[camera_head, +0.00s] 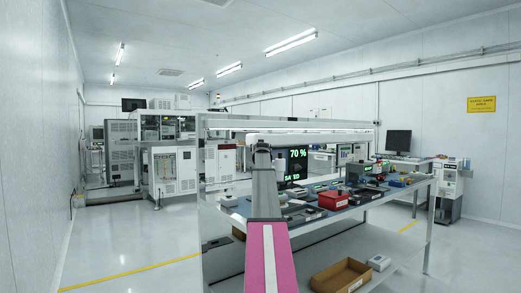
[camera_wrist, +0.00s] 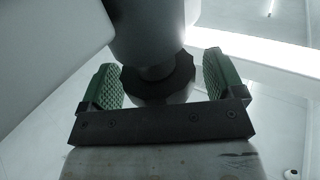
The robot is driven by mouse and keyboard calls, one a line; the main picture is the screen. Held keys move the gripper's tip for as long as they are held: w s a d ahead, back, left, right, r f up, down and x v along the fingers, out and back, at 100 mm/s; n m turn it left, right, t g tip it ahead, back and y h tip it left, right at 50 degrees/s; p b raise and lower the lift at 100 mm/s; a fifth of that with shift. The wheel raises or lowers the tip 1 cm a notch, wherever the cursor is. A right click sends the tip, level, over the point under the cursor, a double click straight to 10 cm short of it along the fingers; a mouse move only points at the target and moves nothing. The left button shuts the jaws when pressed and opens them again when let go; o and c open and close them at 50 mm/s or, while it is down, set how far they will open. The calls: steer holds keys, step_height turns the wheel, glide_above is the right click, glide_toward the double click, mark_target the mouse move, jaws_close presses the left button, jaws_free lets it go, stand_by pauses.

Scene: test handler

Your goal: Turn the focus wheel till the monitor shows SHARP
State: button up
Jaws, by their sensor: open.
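In the wrist view a dark ribbed wheel (camera_wrist: 158,84), which looks like the focus wheel, sits under a large grey cylinder (camera_wrist: 148,30). My gripper (camera_wrist: 160,66) is open, with one green textured pad on each side of the wheel. A narrow gap shows at the right pad; at the left I cannot tell whether pad and wheel touch. My arm covers the monitor's left part and hides the wheel there.
A long workbench (camera_head: 345,207) carries a red bin (camera_head: 333,200) and several small devices. A cardboard box (camera_head: 341,276) lies on its lower shelf. Large machines (camera_head: 170,150) stand at the back left. The floor at left is clear.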

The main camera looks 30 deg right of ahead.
steer(key=c, duration=0.9)
steer(key=shift+c, duration=0.2)
steer(key=shift+m+g+h, duration=1.5)
steer(key=shift+m+h, duration=0.1)
steer(key=shift+h, duration=0.4)
steer(key=shift+a+m+g+h, duration=0.1)
steer(key=shift+m+g+h, duration=0.3)
steer(key=shift+g+h, duration=0.15)
steer(key=m+g+h, duration=0.1)
steer(key=m+g, duration=0.1)
steer(key=g, duration=0.1)
steer(key=m+g+h, duration=0.2)
steer(key=g, duration=0.1)
steer(key=shift+w, duration=0.2)
steer(key=m+g+h, duration=0.1)
steer(key=m+g, duration=0.3)
steer(key=g, duration=0.2)
steer(key=shift+m+g, duration=0.35)
steer(key=shift+m, duration=0.05)
steer(key=shift+s+m+g+y, duration=0.1)
steer(key=shift+m+g+y, duration=0.15)
steer(key=shift+m+g, duration=1.25)
steer(key=shift+s+f+g, duration=0.1)
steer(key=shift+g, duration=0.5)
steer(key=o, duration=0.9)
